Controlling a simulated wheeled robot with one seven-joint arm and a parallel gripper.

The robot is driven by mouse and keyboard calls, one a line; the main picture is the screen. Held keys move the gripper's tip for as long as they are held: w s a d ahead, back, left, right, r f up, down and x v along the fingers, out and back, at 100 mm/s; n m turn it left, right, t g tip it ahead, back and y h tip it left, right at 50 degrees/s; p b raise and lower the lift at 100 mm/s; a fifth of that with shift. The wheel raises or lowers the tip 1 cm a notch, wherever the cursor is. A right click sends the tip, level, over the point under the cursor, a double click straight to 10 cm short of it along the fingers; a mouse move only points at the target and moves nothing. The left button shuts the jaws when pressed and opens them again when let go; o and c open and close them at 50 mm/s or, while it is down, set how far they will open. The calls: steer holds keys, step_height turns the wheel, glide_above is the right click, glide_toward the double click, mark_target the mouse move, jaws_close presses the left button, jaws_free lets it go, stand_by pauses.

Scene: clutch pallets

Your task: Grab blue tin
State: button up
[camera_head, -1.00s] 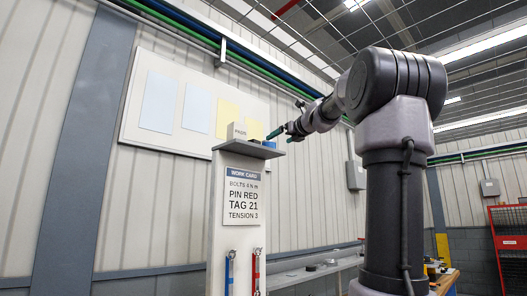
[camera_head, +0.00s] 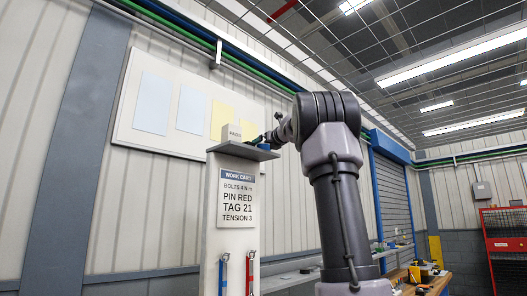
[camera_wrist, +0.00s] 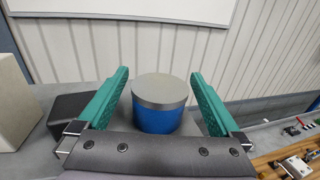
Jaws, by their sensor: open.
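The blue tin (camera_wrist: 158,118) has a grey lid and stands upright on the grey shelf. In the wrist view it sits between the two green fingers of my gripper (camera_wrist: 158,90), with a visible gap on each side. The fingers are open and do not appear to touch it. The lower front of the tin is hidden by my gripper's body. In the head view my gripper (camera_head: 260,139) is at the shelf top, small, and a bit of blue (camera_head: 264,146) shows by it.
A pale box marked PADS (camera_head: 232,131) stands on the shelf (camera_head: 243,151), left of the tin. A dark block (camera_wrist: 68,112) lies between them, close to the left finger. A work card (camera_head: 237,198) hangs below the shelf. A cluttered bench (camera_wrist: 285,150) is lower right.

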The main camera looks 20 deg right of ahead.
steer(key=shift+c, duration=0.3)
steer(key=shift+s, duration=0.1)
steer(key=c, duration=1.4)
steer(key=shift+o, duration=0.2)
steer(key=shift+r, duration=0.1)
